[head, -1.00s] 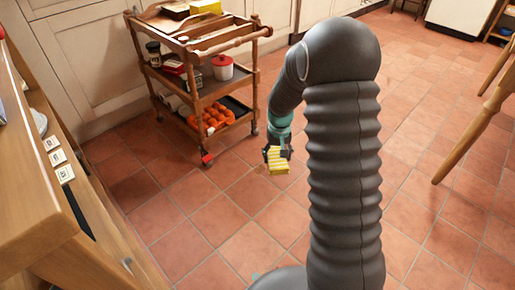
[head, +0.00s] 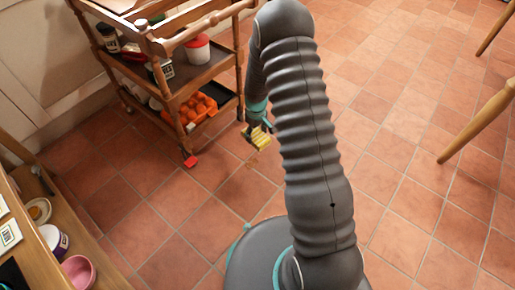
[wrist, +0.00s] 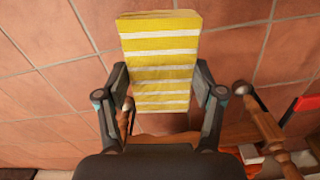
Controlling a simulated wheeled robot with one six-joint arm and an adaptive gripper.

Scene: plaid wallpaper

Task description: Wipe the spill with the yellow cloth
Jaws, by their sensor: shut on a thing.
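My gripper (head: 257,128) is shut on the folded yellow cloth (head: 261,138) and holds it beside the wooden trolley. In the wrist view the cloth (wrist: 160,50) is yellow with white stripes. It sticks out beyond the fingertips of my gripper (wrist: 161,78). A small brownish patch (head: 253,163) shows on the floor tiles just below the cloth in the head view. It may be the spill, but it is too faint to be sure. I cannot tell how far the cloth is above the floor.
A wooden shelf unit with a pink bowl (head: 78,271) is at lower left. Chair legs (head: 480,125) stand right. Open tiles lie between.

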